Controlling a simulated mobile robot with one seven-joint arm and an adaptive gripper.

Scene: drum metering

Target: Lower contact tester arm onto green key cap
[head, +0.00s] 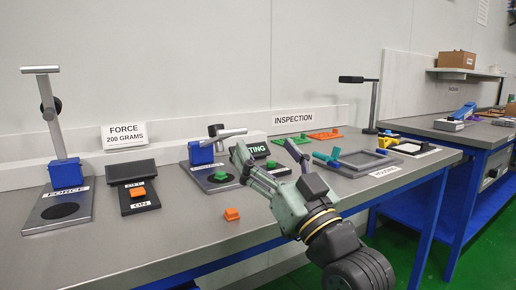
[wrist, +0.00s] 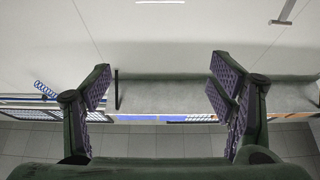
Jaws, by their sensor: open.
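The contact tester (head: 201,154) stands mid-bench in the head view, a blue block on a dark plate. Its grey lever arm (head: 230,133) is raised and points right, above and apart from the green key cap (head: 221,175). The cap sits on the plate in front of the blue block. My gripper (head: 268,150) is to the right of the tester, nearer the camera, fingers pointing up and apart. It looks empty. In the wrist view its fingers (wrist: 160,88) are wide apart with nothing between them; neither tester nor cap can be made out there.
Left of the tester are a force press (head: 65,172) with a tall lever and a black switch stand with an orange cap (head: 137,191). A loose orange cap (head: 232,214) lies near the front. A grey frame tray (head: 357,162) is at right. The front-left bench top is clear.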

